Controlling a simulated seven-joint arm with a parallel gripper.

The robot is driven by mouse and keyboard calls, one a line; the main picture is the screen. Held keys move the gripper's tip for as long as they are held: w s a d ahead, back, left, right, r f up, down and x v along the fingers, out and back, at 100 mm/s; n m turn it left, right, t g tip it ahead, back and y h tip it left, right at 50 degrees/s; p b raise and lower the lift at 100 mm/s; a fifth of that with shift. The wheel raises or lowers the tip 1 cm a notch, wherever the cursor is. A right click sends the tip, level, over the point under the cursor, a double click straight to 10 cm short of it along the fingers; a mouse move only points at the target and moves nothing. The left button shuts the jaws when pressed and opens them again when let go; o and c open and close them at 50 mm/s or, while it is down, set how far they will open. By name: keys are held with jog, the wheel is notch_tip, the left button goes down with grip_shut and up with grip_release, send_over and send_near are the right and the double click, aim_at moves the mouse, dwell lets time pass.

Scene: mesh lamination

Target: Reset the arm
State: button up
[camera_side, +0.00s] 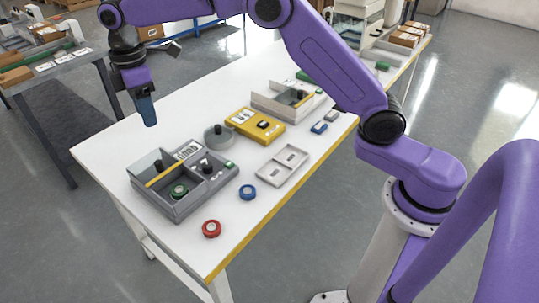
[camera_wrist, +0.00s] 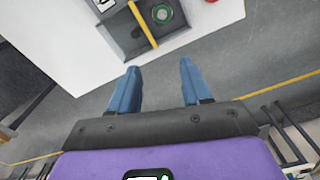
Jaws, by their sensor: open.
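My gripper (camera_side: 147,110) hangs at the end of my purple arm, above the far left edge of the white table (camera_side: 105,150). Its blue fingers point down and touch nothing. In the wrist view my gripper (camera_wrist: 155,88) shows two blue fingers spread apart with nothing between them. Below it in that view are the table edge and the grey floor. The grey box (camera_side: 185,210) with a yellow bar and a clear lid sits on the table, to the right of and below the gripper. A green ring (camera_side: 179,191) lies inside it; the ring also shows in the wrist view (camera_wrist: 162,13).
A red ring (camera_side: 211,228) and a blue ring (camera_side: 248,192) lie near the table's front edge. The table's left corner is clear.

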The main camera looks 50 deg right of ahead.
jog(key=s+d, duration=0.3)
jog(key=s, duration=0.6)
jog(key=s+d+m, duration=0.1)
jog(key=s+d, duration=0.3)
jog(key=s, duration=0.6)
jog(key=s+d, duration=0.3)
jog(key=s, duration=0.6)
jog(key=s+d+f+m, duration=0.1)
jog(key=s+d+f, duration=0.2)
jog(key=s+d, duration=0.5)
jog(key=s, duration=0.2)
jog(key=shift+s+d+f, duration=0.15)
jog(key=shift+s+d, duration=0.2)
jog(key=shift+d, duration=0.05)
